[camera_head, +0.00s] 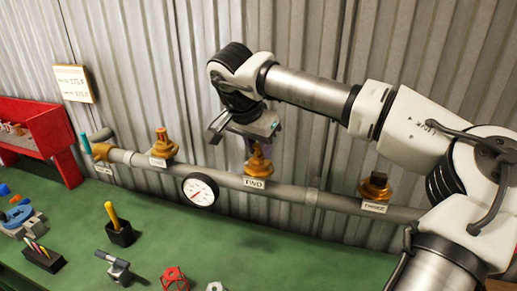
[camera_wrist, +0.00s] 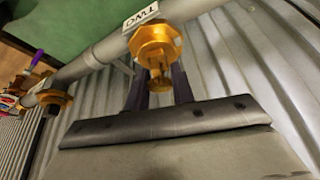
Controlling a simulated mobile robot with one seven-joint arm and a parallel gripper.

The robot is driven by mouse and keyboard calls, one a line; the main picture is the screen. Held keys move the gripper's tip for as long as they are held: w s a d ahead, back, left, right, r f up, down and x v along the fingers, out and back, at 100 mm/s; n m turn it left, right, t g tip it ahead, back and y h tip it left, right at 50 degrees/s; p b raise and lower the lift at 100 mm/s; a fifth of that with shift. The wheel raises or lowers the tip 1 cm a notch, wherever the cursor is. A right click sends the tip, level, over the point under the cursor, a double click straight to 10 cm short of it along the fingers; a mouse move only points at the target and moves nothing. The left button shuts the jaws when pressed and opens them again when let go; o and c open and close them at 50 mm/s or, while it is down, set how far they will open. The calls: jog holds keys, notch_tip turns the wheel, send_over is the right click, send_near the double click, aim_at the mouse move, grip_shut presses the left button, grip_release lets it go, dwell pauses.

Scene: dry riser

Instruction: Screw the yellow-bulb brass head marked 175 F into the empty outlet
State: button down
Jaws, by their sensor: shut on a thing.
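My gripper (camera_head: 252,146) is above the outlet labelled TWO on the grey pipe (camera_head: 225,176), its fingers pointing down. It is shut on a small brass head (camera_wrist: 158,75), which is in line with the brass outlet fitting (camera_head: 257,167). That fitting also shows in the wrist view (camera_wrist: 154,42). The head appears to meet the fitting, but I cannot tell whether it is threaded in. Its bulb colour and marking are not readable. Outlet ONE (camera_head: 163,150) carries a brass-coloured piece. Outlet THREE (camera_head: 375,187) has a dark top.
A round gauge (camera_head: 200,191) hangs just left of outlet TWO. A teal-handled valve (camera_head: 98,150) is at the pipe's left end. A red rack (camera_head: 40,135) stands at far left. Tools, including a yellow-handled one (camera_head: 112,216), stand on the green bench (camera_head: 160,235). Corrugated wall is close behind.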

jog(key=shift+m+g+h, duration=0.3)
jog(key=shift+m, duration=0.9)
jog(key=m+g, duration=0.1)
jog(key=m, duration=0.2)
jog(key=shift+h+p, duration=0.3)
jog(key=shift+h, duration=0.1)
jog(key=m+g, duration=0.1)
jog(key=m, duration=0.1)
jog(key=shift+m, duration=0.3)
jog(key=c, duration=1.1)
grip_release()
jog(key=shift+p, duration=0.3)
